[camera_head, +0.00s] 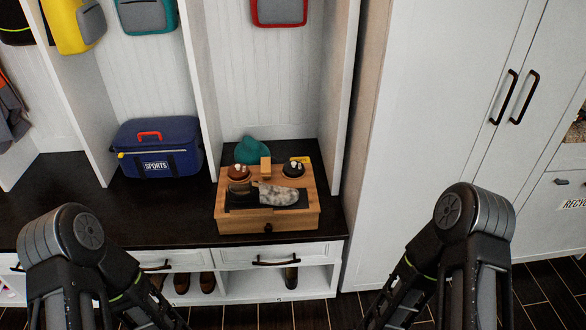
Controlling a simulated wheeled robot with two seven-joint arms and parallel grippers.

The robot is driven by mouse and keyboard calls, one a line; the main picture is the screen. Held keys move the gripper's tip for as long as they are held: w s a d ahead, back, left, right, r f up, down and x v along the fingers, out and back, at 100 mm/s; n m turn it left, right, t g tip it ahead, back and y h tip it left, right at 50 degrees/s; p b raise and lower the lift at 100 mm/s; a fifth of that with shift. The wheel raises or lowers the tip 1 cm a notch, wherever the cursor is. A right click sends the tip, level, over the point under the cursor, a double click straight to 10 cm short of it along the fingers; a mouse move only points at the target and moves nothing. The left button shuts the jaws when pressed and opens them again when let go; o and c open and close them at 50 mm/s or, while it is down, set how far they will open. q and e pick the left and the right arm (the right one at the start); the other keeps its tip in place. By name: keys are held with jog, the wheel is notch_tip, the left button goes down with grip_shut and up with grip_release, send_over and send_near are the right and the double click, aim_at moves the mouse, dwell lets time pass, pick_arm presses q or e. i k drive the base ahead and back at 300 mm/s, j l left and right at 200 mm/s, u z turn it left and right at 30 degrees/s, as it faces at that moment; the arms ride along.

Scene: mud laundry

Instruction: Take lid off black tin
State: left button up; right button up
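A small round black tin (293,169) sits on the right of the top of a wooden box (267,221). It looks upright, with pale marks on its top; I cannot tell the lid's edge from the body. A similar brown tin (238,173) sits on the left of the box top. My two arms come in from the lower left and lower right. Both grippers are below the picture, and neither arm visibly reaches the box.
On the box lie a grey-white fuzzy item (279,195) and a small wooden block (265,166). A teal item (252,150) is behind it. A blue sports bag (158,147) stands left on the dark bench (180,205). Upright panels flank the box's alcove.

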aim_at(291, 167)
jog(key=i+j+u, duration=0.1)
jog(key=i+u, duration=0.2)
jog(key=i, duration=0.35)
jog(key=i+u, duration=0.3)
jog(key=i, duration=0.3)
